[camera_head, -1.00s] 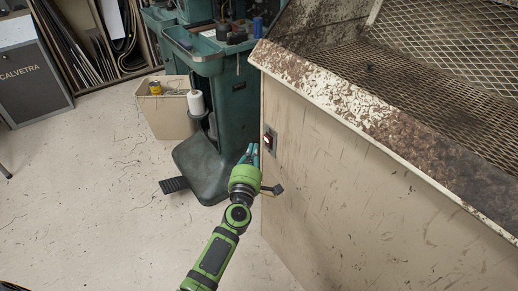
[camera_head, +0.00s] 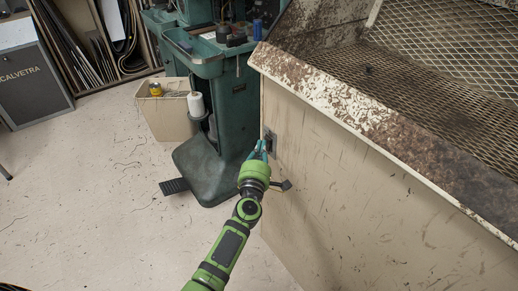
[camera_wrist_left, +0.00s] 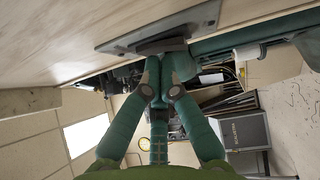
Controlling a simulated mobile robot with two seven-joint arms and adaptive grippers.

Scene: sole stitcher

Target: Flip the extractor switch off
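The extractor switch (camera_head: 270,138) is on a grey plate on the beige side panel of the extractor bench, near its left edge. My left gripper (camera_head: 261,148) is right in front of it, its teal fingers covering part of the plate. In the left wrist view the plate (camera_wrist_left: 125,40) spans the top, with the dark switch body (camera_wrist_left: 162,46) on it. The left fingertips (camera_wrist_left: 164,66) are drawn together with nothing between them, at or very near the switch body; I cannot tell contact for sure. The rocker's position is hidden. My right gripper is out of view.
The beige bench (camera_head: 340,215) with a rusty mesh top (camera_head: 440,95) fills the right. A green machine (camera_head: 208,165) with a pedal (camera_head: 174,186) stands left of the gripper. A beige bin (camera_head: 168,115) stands behind. The floor (camera_head: 90,220) at left is mostly clear.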

